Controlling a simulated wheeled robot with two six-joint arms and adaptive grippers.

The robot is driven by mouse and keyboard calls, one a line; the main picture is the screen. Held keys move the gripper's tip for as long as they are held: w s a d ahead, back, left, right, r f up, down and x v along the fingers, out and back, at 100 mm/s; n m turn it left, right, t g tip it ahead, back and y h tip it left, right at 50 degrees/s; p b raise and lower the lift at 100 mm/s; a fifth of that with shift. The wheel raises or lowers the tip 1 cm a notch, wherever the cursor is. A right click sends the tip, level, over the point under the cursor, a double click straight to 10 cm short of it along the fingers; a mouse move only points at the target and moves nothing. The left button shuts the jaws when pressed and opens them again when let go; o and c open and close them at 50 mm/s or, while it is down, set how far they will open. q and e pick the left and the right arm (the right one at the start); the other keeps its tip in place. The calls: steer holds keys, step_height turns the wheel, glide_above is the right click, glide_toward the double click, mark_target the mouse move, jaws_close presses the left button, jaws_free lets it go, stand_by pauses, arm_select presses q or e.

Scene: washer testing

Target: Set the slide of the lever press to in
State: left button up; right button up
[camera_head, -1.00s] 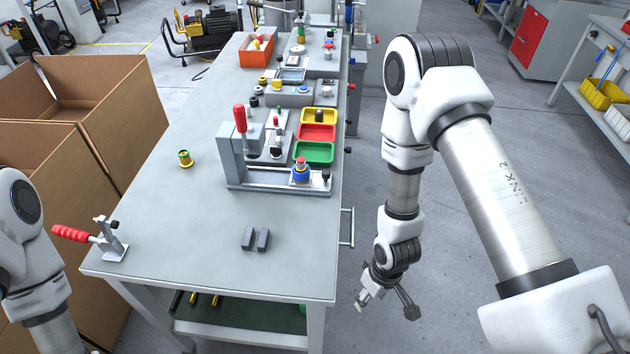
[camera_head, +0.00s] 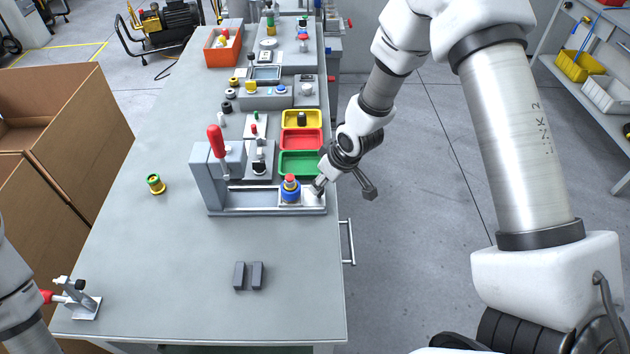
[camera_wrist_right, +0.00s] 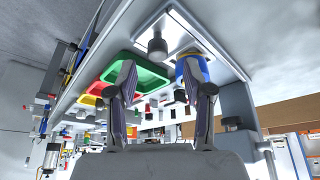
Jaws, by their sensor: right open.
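The lever press (camera_head: 206,178) is a grey frame with an upright red-handled lever (camera_head: 216,141) at its left end. Its light slide plate (camera_head: 314,197) sits at the right end of the rail, away from the lever column. A blue part with a red top (camera_head: 291,189) stands on the slide. My right gripper (camera_head: 319,187) is at the slide's right end. In the right wrist view my right gripper (camera_wrist_right: 166,85) is open, its fingers apart. A dark knob (camera_wrist_right: 157,46) on the slide shows beyond and between the fingers, apparently untouched. My left gripper is out of view.
Green (camera_head: 299,163), red (camera_head: 301,139) and yellow (camera_head: 304,118) trays stand behind the press.

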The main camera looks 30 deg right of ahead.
mark_target(322, 201)
steer(key=x, duration=0.3)
steer(key=shift+s+d+f+p, duration=0.1)
steer(key=shift+s+f+p, duration=0.05)
steer(key=shift+s+p, duration=0.15)
steer(key=shift+w+f, duration=1)
steer(key=shift+f, duration=0.2)
steer(key=shift+s+r, duration=0.15)
steer(key=shift+s, duration=0.05)
steer(key=shift+s+r, duration=0.15)
steer(key=shift+c, duration=1.3)
jaws_close()
